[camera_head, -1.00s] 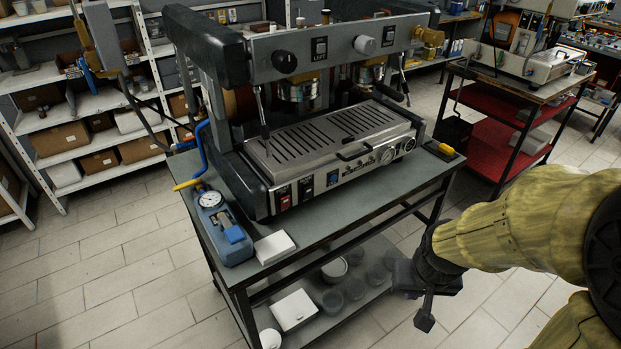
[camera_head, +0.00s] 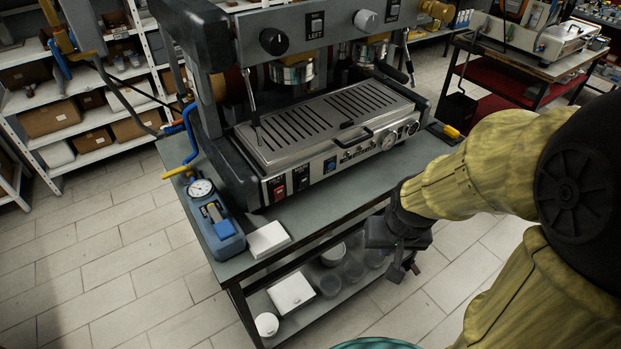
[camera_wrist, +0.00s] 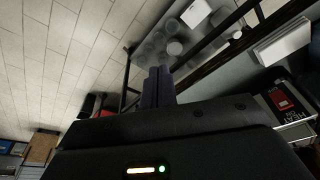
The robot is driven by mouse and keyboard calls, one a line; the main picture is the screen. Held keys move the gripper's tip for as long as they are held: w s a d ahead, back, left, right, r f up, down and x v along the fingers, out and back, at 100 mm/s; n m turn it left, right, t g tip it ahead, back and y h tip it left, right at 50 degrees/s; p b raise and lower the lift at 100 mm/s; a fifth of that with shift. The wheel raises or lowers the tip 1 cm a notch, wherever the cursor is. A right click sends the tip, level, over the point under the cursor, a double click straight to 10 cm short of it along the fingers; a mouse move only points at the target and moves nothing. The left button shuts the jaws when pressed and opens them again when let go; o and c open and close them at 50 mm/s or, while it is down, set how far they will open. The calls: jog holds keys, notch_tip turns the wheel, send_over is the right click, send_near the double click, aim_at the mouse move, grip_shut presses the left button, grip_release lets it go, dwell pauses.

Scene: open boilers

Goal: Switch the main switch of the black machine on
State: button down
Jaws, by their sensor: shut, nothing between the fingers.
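The black machine (camera_head: 320,125) is a large espresso machine with a steel front, standing on a grey table. Its lower front panel carries a red switch (camera_head: 279,192), a dark switch (camera_head: 302,180) and a blue switch (camera_head: 331,164). I cannot read which label marks the main switch. The red switch also shows in the wrist view (camera_wrist: 283,99), at the right edge, with white lettering beside it. My gripper (camera_head: 405,268) is in front of the table, to the right of the switches and apart from them. In the wrist view its fingers (camera_wrist: 158,85) are together and empty.
A blue gauge device (camera_head: 215,222) and a white box (camera_head: 267,239) stand on the table's front left. Containers sit on the lower shelf (camera_head: 318,312). A red-shelved cart (camera_head: 500,95) stands behind right. Tiled floor (camera_head: 110,265) is open at left.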

aim_at(303, 182)
jog(key=w+a+r+m+t+y+p, duration=0.1)
jog(key=w+a+r+m+y+p, duration=0.1)
jog(key=w+a+r+m+p, duration=0.4)
jog(key=w+a+r+m, duration=0.2)
jog(key=w+a+m, duration=0.2)
jog(key=w+a, duration=0.1)
jog(key=shift+w+r+m+y+p, duration=0.3)
jog(key=shift+w+m+y+p, duration=0.1)
jog(key=shift+w, duration=0.15)
jog(key=shift+f, duration=0.1)
jog(key=w+a+f+p, duration=0.4)
jog(key=w+f, duration=0.2)
jog(key=f, duration=0.2)
jog(key=shift+w+a+f, duration=0.2)
jog(key=shift+w+a, duration=0.1)
jog(key=shift+w, duration=0.1)
jog(key=shift+p, duration=0.3)
